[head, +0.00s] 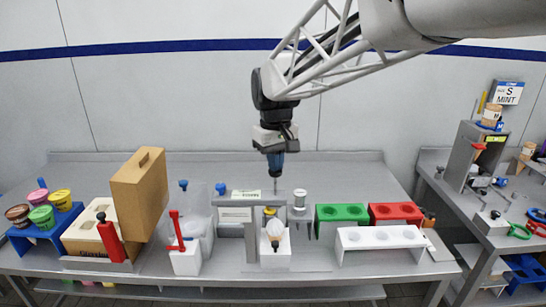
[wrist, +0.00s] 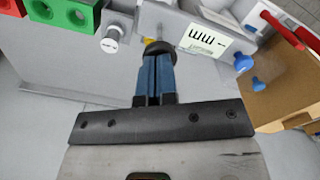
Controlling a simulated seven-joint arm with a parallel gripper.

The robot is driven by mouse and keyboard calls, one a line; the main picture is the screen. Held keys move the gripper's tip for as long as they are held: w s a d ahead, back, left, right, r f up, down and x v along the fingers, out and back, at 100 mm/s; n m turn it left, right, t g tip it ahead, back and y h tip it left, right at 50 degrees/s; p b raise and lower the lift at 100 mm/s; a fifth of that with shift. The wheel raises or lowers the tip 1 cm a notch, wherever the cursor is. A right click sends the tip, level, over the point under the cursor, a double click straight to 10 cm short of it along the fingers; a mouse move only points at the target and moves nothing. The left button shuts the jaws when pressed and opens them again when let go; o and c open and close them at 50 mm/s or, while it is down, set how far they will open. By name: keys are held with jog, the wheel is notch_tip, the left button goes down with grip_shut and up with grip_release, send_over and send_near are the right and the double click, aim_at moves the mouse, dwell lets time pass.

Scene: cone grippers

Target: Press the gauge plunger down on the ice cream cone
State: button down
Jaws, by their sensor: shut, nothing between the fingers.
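My gripper (head: 276,170) has blue fingers held together and points down above the middle of the bench. In the wrist view the shut fingers (wrist: 156,80) end at a dark round knob (wrist: 158,47), which looks like the plunger top; I cannot tell whether they touch it. A thin rod (head: 275,187) shows just below the fingertips in the head view. The wrist view hides most of the cone.
A silver-white knob (head: 300,196) stands right of the rod, a labelled plate (head: 235,215) left. Green (head: 342,213) and red (head: 395,212) holders and a white rack (head: 382,238) lie right. A tall tan box (head: 140,193) and red-handled tool (head: 177,232) stand left.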

aim_at(275, 177)
jog(key=shift+f, duration=2.5)
jog(key=shift+r, duration=0.2)
dwell(0.5)
notch_tip(275, 177, up, 13)
jog(key=shift+f, duration=0.15)
dwell(1.7)
jog(key=s+d+f+m+t, duration=0.1)
jog(key=s+d+f+m, duration=0.1)
jog(key=s+d+f, duration=0.3)
jog(key=s+d+f+m, duration=0.2)
jog(key=s+d+f, duration=0.3)
jog(key=s, duration=0.9)
jog(key=s+d+f+m+t, duration=0.1)
jog(key=s+d+f+m, duration=0.1)
jog(key=s+d+f, duration=0.2)
jog(key=shift+s+d+f+t, duration=0.35)
jog(key=shift+s+d, duration=1.35)
jog(key=shift+s, duration=1.3)
